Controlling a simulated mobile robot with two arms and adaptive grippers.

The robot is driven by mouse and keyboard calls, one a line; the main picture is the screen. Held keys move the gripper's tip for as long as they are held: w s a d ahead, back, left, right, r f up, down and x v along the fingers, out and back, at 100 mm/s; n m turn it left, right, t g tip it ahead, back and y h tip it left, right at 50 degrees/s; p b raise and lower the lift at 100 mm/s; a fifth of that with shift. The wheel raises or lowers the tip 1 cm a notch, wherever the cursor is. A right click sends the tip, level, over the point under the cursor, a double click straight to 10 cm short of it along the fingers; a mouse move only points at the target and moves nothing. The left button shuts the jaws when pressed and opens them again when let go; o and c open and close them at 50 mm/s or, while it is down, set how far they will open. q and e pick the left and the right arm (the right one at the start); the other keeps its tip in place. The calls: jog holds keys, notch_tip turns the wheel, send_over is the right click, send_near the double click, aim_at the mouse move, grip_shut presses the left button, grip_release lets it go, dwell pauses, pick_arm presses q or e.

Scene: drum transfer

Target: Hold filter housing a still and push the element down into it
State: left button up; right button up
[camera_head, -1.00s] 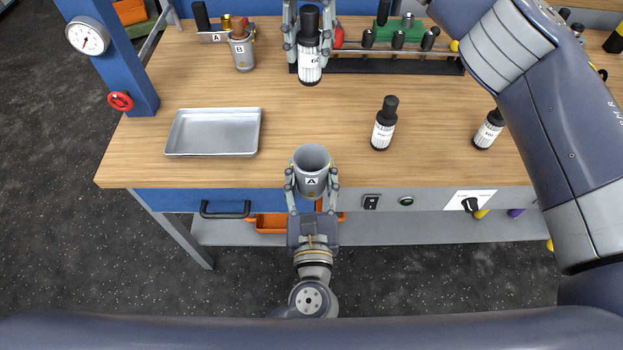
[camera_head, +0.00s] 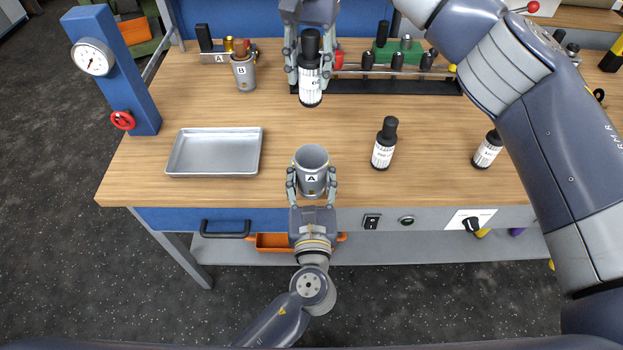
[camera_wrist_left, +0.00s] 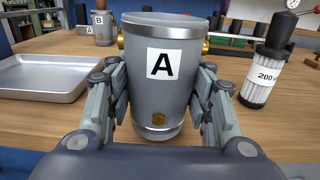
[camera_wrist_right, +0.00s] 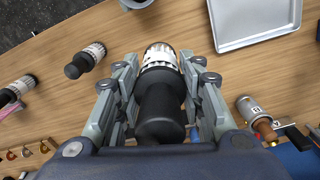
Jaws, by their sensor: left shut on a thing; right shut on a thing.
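Filter housing A (camera_head: 311,164) is a grey open-topped cup with a white "A" label, at the table's front edge. My left gripper (camera_head: 312,190) is shut around it from the front; the left wrist view shows the housing (camera_wrist_left: 162,100) upright between the fingers. My right gripper (camera_head: 309,75) is shut on a black-topped element (camera_head: 310,92) with a white pleated, labelled lower part. It hangs upright behind housing A and apart from it. The right wrist view shows the element (camera_wrist_right: 160,110) between the fingers. The inside of the housing is dark in the head view.
An empty metal tray (camera_head: 215,152) lies left of the housing. Two other elements stand to the right, one nearer (camera_head: 384,144) and one farther (camera_head: 487,150). Housing B (camera_head: 243,71) stands at the back left. A rack (camera_head: 390,87) runs along the back. A gauge post (camera_head: 112,75) stands at left.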

pick_arm(q)
jog(key=shift+w+f, duration=0.25)
jog(key=shift+w, duration=1.45)
jog(key=shift+w+f, duration=0.2)
jog(key=shift+w, duration=1.45)
jog(key=shift+w+f, duration=0.25)
jog(key=shift+w, duration=1.45)
jog(key=shift+s+f, duration=0.1)
jog(key=shift+f, duration=0.25)
jog(key=o, duration=1.2)
jog(key=shift+f, duration=0.1)
jog(key=shift+o, duration=0.2)
jog(key=c, duration=1)
